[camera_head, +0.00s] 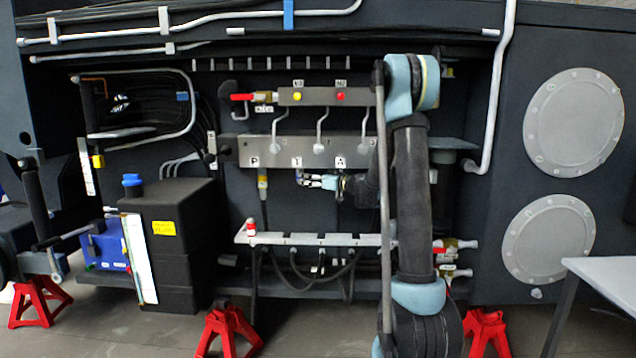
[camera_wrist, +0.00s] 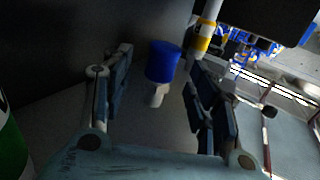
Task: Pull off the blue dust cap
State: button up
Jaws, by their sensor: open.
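The blue dust cap (camera_wrist: 163,60) sits on a short pale stub (camera_wrist: 157,95) in the wrist view. My gripper (camera_wrist: 156,72) is open, with one finger on each side of the cap in the picture. A gap shows between the cap and the left finger, and a narrower one at the right finger. I cannot tell how deep the cap is between the fingers. In the head view my gripper (camera_head: 310,181) is just under the grey plate (camera_head: 262,150) marked P, T and A. The cap is too small there to make out clearly.
A yellow-banded hose fitting (camera_wrist: 203,36) stands close beyond the right finger in the wrist view. In the head view a grey rail (camera_head: 300,240) with looping black hoses is below my gripper. A black box (camera_head: 185,255) stands at the left.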

jog(key=shift+x, duration=1.85)
grip_shut()
jog(key=shift+f, duration=0.25)
jog(key=shift+f, duration=2)
